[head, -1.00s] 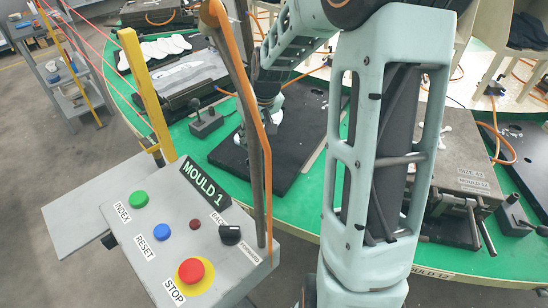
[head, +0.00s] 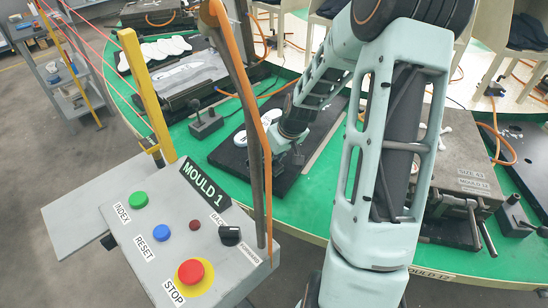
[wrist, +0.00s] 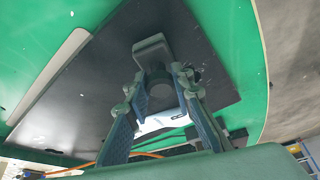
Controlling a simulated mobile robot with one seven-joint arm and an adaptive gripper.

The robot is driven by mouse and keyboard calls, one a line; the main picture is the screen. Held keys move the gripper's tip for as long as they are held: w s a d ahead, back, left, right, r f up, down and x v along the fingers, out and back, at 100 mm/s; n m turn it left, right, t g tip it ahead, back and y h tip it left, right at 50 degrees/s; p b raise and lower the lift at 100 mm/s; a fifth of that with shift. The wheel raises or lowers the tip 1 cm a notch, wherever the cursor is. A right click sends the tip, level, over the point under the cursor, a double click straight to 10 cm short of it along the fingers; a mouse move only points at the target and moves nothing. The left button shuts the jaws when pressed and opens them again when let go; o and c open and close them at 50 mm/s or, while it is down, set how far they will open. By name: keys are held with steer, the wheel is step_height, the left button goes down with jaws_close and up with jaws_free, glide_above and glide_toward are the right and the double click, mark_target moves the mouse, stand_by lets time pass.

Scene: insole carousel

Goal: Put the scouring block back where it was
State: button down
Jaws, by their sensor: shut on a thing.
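My gripper (wrist: 158,82) shows in the wrist view with its two fingers on either side of a grey block with a darker part, which I take to be the scouring block (wrist: 152,49). The fingers are shut on it. It is over or on a black plate (wrist: 75,110); I cannot tell whether it touches the plate. In the head view my gripper (head: 286,155) is low over the right front part of the black plate (head: 228,155), and the block is hidden there. A white insole shape (head: 268,118) lies on the plate, left of and behind my gripper.
A control box (head: 200,238) with buttons stands in front, beside an orange-edged post (head: 240,90) and a yellow post (head: 145,90). A grey mould (head: 460,185) sits to the right on the green carousel (head: 325,195). A small joystick-like box (head: 206,124) is at the left.

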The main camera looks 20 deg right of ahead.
steer(key=shift+f, duration=0.15)
steer(key=c, duration=1.7)
jaws_free()
steer(key=shift+r, duration=0.35)
steer(key=p+v, duration=0.1)
steer(key=v, duration=1)
steer(key=shift+s+r+p, duration=0.25)
steer(key=shift+p, duration=0.05)
steer(key=shift+s, duration=0.1)
